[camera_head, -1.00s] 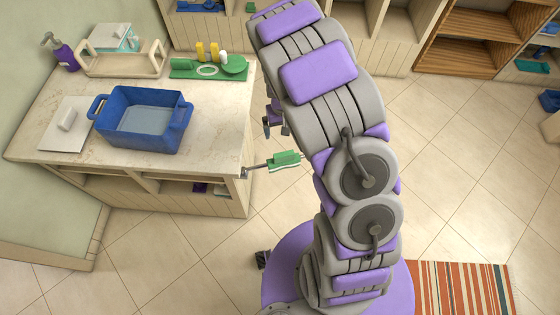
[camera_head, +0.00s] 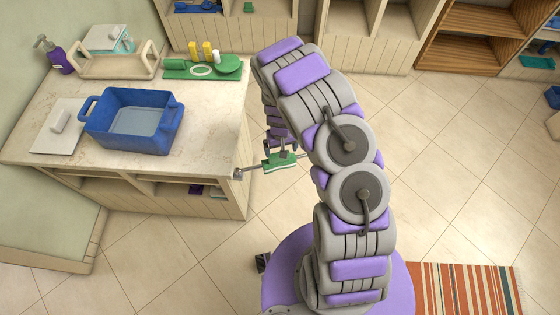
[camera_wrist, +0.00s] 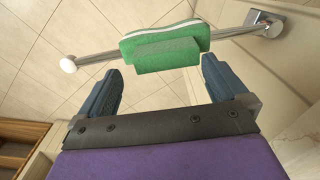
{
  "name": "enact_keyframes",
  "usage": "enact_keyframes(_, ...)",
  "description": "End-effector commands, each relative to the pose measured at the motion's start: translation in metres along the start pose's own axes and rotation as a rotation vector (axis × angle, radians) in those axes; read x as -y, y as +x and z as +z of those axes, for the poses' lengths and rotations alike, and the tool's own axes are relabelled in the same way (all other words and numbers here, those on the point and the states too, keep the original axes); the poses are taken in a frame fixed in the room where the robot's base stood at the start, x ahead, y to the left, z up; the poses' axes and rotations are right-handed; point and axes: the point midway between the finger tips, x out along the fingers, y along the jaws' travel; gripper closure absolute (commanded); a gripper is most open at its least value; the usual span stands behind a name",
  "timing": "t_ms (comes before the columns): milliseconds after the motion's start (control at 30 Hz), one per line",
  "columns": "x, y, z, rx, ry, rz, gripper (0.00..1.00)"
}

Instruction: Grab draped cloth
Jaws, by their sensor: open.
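The draped cloth (camera_head: 279,163) is green with a pale edge and hangs over a metal rail (camera_head: 252,171) at the counter's right end. In the wrist view the cloth (camera_wrist: 165,45) lies across the rail (camera_wrist: 95,57), with a lower flap facing me. My gripper (camera_wrist: 160,68) is open, its dark fingers spread to either side of the cloth's lower flap. The cloth lies at and just beyond the fingertips; I cannot tell whether they touch it.
The counter (camera_head: 205,115) holds a blue basin (camera_head: 130,120), a wooden caddy (camera_head: 110,65), a purple pump bottle (camera_head: 53,55) and a green tray (camera_head: 185,68). The rail's wall mount (camera_wrist: 265,22) is close on the right. The tiled floor (camera_head: 440,170) to the right is open.

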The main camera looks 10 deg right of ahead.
Motion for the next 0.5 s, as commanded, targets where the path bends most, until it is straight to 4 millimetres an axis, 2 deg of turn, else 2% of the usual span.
enact_keyframes(267, 0.008, 0.015, 0.0, 0.0, -0.003, 0.012, 0.0)
enact_keyframes(500, 0.001, 0.051, -0.001, 0.005, -0.002, 0.005, 0.0)
